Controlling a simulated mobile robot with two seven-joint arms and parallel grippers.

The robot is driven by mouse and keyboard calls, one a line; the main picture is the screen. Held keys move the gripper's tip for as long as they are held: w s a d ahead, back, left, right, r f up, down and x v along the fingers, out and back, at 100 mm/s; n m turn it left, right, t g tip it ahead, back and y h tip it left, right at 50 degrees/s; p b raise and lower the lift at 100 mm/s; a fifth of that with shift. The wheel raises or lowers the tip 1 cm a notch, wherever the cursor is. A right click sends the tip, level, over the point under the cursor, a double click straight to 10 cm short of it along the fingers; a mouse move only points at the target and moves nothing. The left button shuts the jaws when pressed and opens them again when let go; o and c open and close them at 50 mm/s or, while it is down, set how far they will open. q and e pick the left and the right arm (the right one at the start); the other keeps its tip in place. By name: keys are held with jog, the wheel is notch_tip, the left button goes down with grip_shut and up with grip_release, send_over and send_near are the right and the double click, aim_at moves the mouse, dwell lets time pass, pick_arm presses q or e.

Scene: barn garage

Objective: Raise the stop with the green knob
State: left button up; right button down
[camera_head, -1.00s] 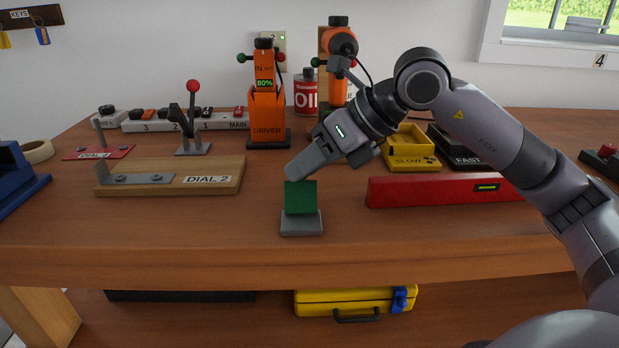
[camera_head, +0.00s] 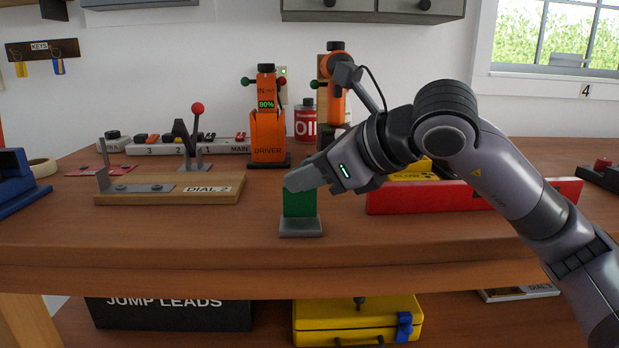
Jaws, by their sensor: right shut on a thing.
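A green block (camera_head: 300,203) stands upright on a small grey base (camera_head: 300,227) near the front of the bench. It is the nearest green part, and I cannot make out a separate knob on it. My right gripper (camera_head: 303,180) reaches in from the right. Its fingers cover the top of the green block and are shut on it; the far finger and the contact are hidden. My left gripper is out of view.
The DIAL 2 board (camera_head: 150,190) lies to the left and a long red bar (camera_head: 480,196) to the right. Behind are a red-knobbed lever (camera_head: 195,140) and the orange DRIVER (camera_head: 267,135). The bench front is clear beside the green block.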

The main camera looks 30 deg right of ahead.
jog(key=c, duration=0.8)
grip_release()
jog(key=v, duration=0.7)
jog(key=shift+s, duration=0.15)
